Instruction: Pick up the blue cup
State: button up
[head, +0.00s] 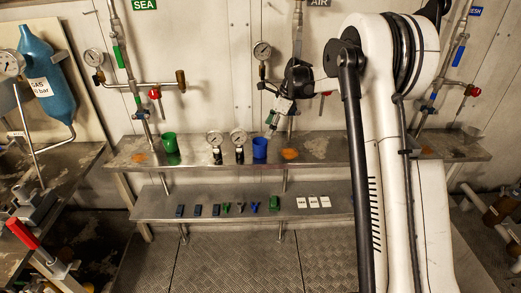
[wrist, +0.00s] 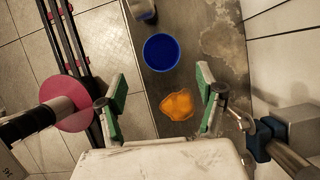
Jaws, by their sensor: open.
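The blue cup (head: 260,148) stands upright on the upper metal shelf (head: 330,150), right of two gauges. In the wrist view the blue cup (wrist: 161,52) is seen from above, open end up, beyond the fingertips. My gripper (head: 279,112) hangs above the shelf, just up and right of the cup in the head view. In the wrist view my gripper (wrist: 162,90) is open, with its two green-padded fingers apart and nothing between them. The cup is apart from both fingers.
An orange patch (wrist: 177,104) lies on the shelf near the cup. Two gauges (head: 238,140) stand left of the cup, and a green cup (head: 169,142) is farther left. A lower shelf holds several small parts (head: 227,208).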

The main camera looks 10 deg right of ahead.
aim_at(257, 148)
jog(key=x, duration=0.6)
jog(key=shift+w+a+f, duration=0.1)
jog(key=shift+a+f, duration=0.05)
jog(key=shift+f, duration=0.2)
jog(key=shift+w+x, duration=0.1)
jog(key=shift+x, duration=1.2)
jog(key=shift+w+x, duration=0.15)
jog(key=shift+x, duration=1.15)
jog(key=shift+r, duration=0.1)
jog(key=shift+c, duration=0.5)
jog(key=c, duration=0.9)
